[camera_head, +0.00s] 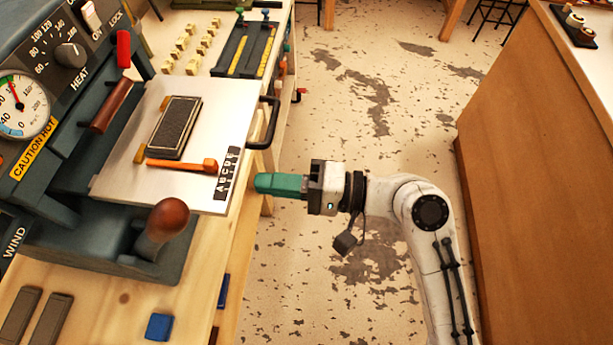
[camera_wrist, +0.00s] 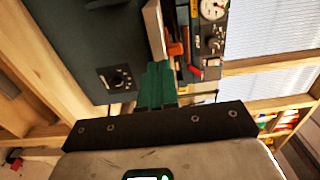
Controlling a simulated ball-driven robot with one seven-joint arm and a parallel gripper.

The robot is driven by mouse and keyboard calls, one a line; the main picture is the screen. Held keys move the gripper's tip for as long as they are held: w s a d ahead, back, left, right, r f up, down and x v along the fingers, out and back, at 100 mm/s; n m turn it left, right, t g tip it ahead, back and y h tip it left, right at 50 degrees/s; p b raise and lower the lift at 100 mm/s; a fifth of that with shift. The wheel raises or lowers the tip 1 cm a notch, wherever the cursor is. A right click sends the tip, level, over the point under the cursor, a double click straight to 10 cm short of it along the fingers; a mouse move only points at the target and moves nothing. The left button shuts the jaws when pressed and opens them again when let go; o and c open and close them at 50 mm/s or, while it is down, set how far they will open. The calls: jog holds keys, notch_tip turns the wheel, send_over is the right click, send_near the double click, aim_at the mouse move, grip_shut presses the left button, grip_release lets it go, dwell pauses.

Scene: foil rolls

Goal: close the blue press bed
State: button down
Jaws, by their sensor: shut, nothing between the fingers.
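The press (camera_head: 60,115) is a dark blue-grey machine at the left of the head view. Its bed (camera_head: 205,90) is a flat silver plate pulled out to the right, with a black D-shaped handle (camera_head: 267,122) on its right edge. My gripper (camera_head: 259,183) has green fingers, shut and empty. In the head view it is just right of the bed's near right corner, below the handle, pointing left; contact cannot be told. In the wrist view, the green fingers (camera_wrist: 157,72) point at the bed's pale edge (camera_wrist: 154,35), beside the dark press body (camera_wrist: 75,40).
On the bed lie a black framed block (camera_head: 176,125), an orange-handled tool (camera_head: 182,164) and a lettered strip (camera_head: 228,172). A wooden-knobbed lever (camera_head: 167,220) stands near the bed's front. Open floor (camera_head: 370,100) lies right of the bench, then a brown cabinet (camera_head: 530,170).

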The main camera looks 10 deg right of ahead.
aim_at(146, 168)
jog(key=shift+p+x, duration=0.3)
jog(key=shift+x, duration=1.15)
jog(key=shift+a, duration=0.15)
jog(key=x, duration=1.8)
jog(key=shift+f, duration=0.15)
